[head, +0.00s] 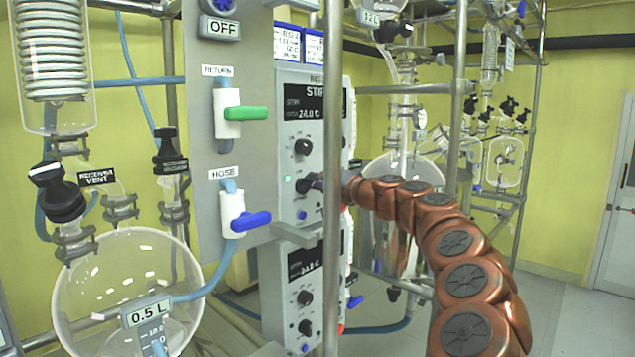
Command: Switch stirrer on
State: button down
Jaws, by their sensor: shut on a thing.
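The stirrer control panel (292,120) is a white upright unit with a black display and a partly hidden label starting "STI". It has an upper black knob (302,147), a lower black knob (302,186), a small lit green light (287,180) and a blue button (302,215). My copper-coloured arm reaches in from the lower right. My gripper (313,183) is small and dark in the head view, shut on the lower knob. The fingertips and part of that knob are hard to make out.
A metal post (332,270) stands just in front of the panel. A similar second panel (306,268) sits below. Left are a green valve handle (245,113), a blue valve handle (250,221) and a round glass flask (125,285). Open floor lies at the right.

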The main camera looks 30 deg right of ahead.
jog(key=shift+w+a+f, duration=0.1)
jog(key=shift+a, duration=0.1)
jog(key=c, duration=1.1)
grip_release()
jog(key=shift+d, duration=0.1)
jog(key=v, duration=1.2)
